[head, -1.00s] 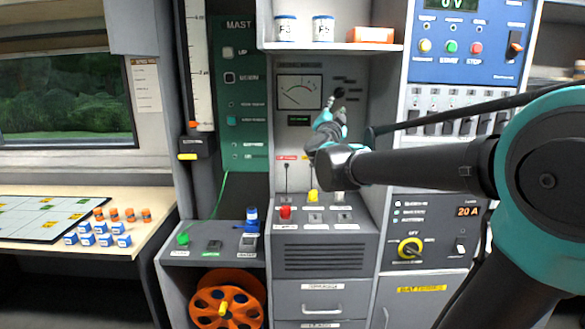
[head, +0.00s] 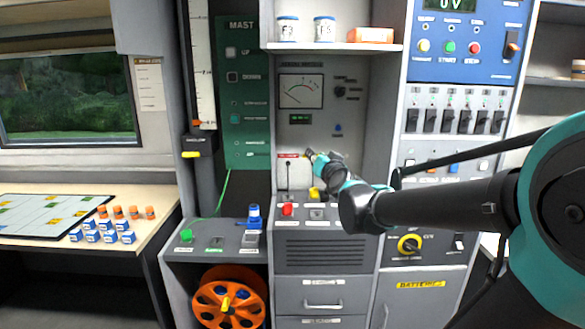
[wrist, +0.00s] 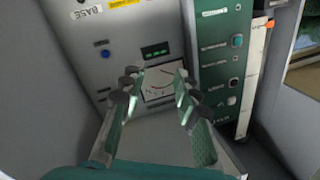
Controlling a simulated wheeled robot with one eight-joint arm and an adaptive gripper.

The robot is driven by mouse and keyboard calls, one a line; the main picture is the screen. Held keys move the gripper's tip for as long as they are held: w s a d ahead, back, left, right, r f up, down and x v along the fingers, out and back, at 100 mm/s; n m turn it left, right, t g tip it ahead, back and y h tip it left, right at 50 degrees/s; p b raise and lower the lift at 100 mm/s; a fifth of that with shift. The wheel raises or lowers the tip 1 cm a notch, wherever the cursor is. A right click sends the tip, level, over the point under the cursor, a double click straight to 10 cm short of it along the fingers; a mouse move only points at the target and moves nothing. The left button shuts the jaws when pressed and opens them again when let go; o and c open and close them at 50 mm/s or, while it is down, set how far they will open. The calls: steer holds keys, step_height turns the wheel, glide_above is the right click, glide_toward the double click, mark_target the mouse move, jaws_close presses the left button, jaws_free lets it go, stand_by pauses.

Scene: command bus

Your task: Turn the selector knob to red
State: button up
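A small black knob (head: 340,91) with small labels around it sits on the grey panel, right of the needle meter (head: 301,91). Its pointing direction is too small to read. A yellow rotary knob (head: 410,244) is on the lower right panel; the frames do not settle which is the selector. My gripper (head: 313,155) is below and left of the black knob, apart from it, in front of the grey panel. In the wrist view my gripper (wrist: 156,82) is open and empty, with the meter (wrist: 160,84) beyond its fingers. I cannot make out the black knob there.
A blue button (head: 338,129) sits below the black knob. Red (head: 287,209) and yellow (head: 314,194) controls stand on the console below my gripper. A shelf (head: 335,47) with two jars overhangs the panel. The green mast panel (head: 243,90) is at left.

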steer(key=s+d+f+n+g, duration=0.2)
steer(key=s+f+g, duration=0.3)
steer(key=f, duration=0.5)
steer(key=s+d+f+n+g, duration=0.1)
steer(key=s+f+g, duration=0.1)
steer(key=s+f, duration=0.7)
steer(key=s+d+f+g+h, duration=0.2)
steer(key=s+d+f+g, duration=0.1)
steer(key=s+f, duration=0.4)
steer(key=s+d+f+g+h, duration=0.1)
steer(key=s+d+f+g, duration=0.2)
steer(key=s+d+f, duration=0.2)
step_height(320, 180, down, 3)
steer(key=shift+s+d+f+m+h, duration=0.15)
steer(key=shift+s+d+m+h, duration=0.2)
steer(key=shift+s, duration=0.5)
steer(key=shift+c, duration=0.2)
